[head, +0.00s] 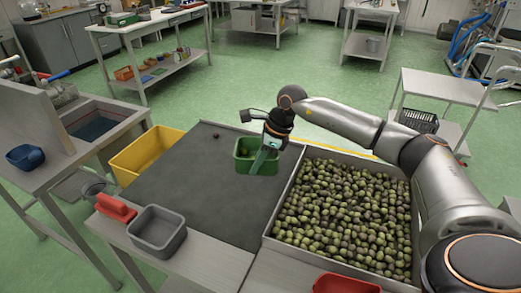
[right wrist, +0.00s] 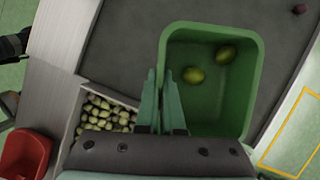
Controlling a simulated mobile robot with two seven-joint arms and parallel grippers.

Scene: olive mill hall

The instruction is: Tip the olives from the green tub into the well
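The green tub (head: 243,160) is upright at the far right of the dark mat, beside the metal well (head: 301,253), which is full of green and dark olives. My right gripper (head: 266,158) reaches down at the tub. In the right wrist view its two fingers (right wrist: 162,105) straddle one wall of the tub (right wrist: 250,85), one inside and one outside, closed on it. Two green olives (right wrist: 194,75) lie on the tub's floor. Whether the tub touches the mat is hard to tell. My left gripper is not in view.
A dark olive (head: 216,136) lies loose on the dark mat (head: 195,190). A yellow crate (head: 148,152) stands left of it. A grey tub (head: 157,232) and red scoop-like item (head: 115,207) sit near the front left. A red container (head: 345,284) stands before the well.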

